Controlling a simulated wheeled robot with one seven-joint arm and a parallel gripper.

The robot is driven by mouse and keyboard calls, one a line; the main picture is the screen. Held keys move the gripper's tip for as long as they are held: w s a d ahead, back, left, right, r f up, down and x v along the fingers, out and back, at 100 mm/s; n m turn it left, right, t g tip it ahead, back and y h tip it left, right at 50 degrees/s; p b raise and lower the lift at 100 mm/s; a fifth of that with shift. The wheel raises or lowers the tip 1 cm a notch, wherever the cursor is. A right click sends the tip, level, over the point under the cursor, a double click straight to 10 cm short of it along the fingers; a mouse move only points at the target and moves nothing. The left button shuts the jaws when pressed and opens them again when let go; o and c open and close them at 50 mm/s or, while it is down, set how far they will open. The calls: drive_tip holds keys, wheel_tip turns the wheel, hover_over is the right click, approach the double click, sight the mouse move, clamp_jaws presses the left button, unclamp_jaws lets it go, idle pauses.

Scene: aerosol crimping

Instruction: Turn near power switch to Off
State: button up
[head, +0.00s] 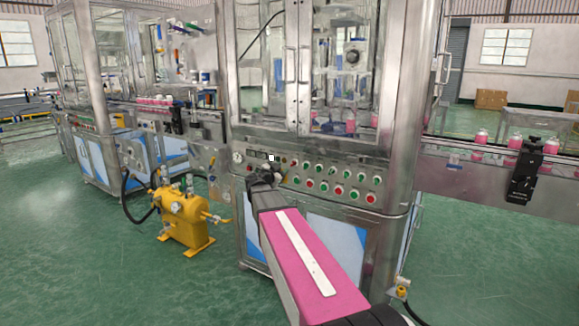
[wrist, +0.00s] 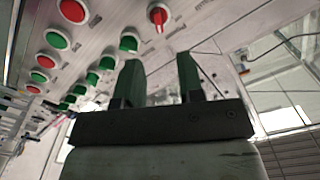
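A red rotary switch (wrist: 158,16) with a raised handle sits on the metal panel at the top of the wrist view. It is likely the near power switch; its label is not readable. My gripper (wrist: 158,60) is open and empty, with two dark fingers apart. The switch appears just beyond the fingertips, in line with the gap, and the fingers are not around it. In the head view my gripper (head: 265,172) is at the left part of the control panel (head: 325,172). There the switch cannot be made out, probably behind the gripper.
Rows of green buttons (wrist: 128,42) and red buttons (wrist: 73,10) lie left of the switch in the wrist view. A yellow tank (head: 184,217) stands on the floor left of the machine. A conveyor with pink bottles (head: 480,137) runs at right. Green floor is open at left.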

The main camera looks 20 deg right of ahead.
sight(293, 163)
drive_tip(key=x, duration=0.9)
clamp_jaws()
